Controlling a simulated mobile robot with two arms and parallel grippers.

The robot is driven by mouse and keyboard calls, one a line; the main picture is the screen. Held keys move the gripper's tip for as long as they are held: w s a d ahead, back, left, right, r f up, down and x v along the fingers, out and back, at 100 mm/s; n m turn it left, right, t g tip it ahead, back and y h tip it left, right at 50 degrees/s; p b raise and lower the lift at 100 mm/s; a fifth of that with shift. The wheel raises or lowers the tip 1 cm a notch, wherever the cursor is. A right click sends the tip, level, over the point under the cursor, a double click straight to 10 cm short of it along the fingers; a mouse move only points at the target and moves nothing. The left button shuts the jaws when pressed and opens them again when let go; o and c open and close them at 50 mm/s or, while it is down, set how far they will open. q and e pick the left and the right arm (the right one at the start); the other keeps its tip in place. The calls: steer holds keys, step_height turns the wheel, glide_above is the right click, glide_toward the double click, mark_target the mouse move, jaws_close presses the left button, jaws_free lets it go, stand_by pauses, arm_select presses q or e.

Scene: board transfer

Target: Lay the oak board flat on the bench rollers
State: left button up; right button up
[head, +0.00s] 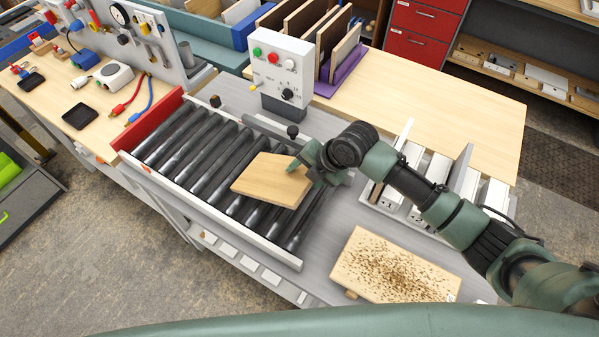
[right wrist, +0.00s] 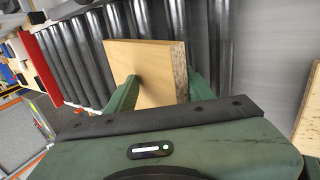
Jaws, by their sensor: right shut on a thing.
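The oak board (head: 272,181) is a pale, thick wooden piece over the right part of the dark bench rollers (head: 190,148). My right gripper (head: 296,170) is shut on the board's right end. My left gripper is not in view.
A speckled board (head: 392,268) lies on the grey bench at the lower right. A white control box (head: 283,68) stands behind the rollers. A red rail (head: 150,122) closes the rollers' left end. White numbered units (head: 425,180) stand right of my gripper.

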steer(key=shift+s+d+r, duration=0.2)
steer(key=shift+s+d, duration=0.15)
steer(key=shift+d, duration=0.1)
steer(key=shift+s+d+r, duration=0.2)
steer(key=shift+s+d, duration=0.1)
steer(key=shift+d, duration=0.15)
steer(key=shift+s+d+r, duration=0.35)
steer(key=shift+s+d, duration=0.1)
steer(key=shift+d, duration=0.2)
steer(key=shift+s+d+r, duration=0.3)
steer(key=shift+s+d, duration=0.15)
steer(key=shift+d, duration=0.15)
steer(key=o, duration=0.6)
steer(key=shift+w+a, duration=0.1)
steer(key=shift+a, duration=0.05)
steer(key=shift+c, duration=0.2)
step_height(320, 180, up, 8)
steer(key=s+d, duration=0.1)
steer(key=shift+d+f, duration=0.15)
steer(key=shift+f, duration=0.05)
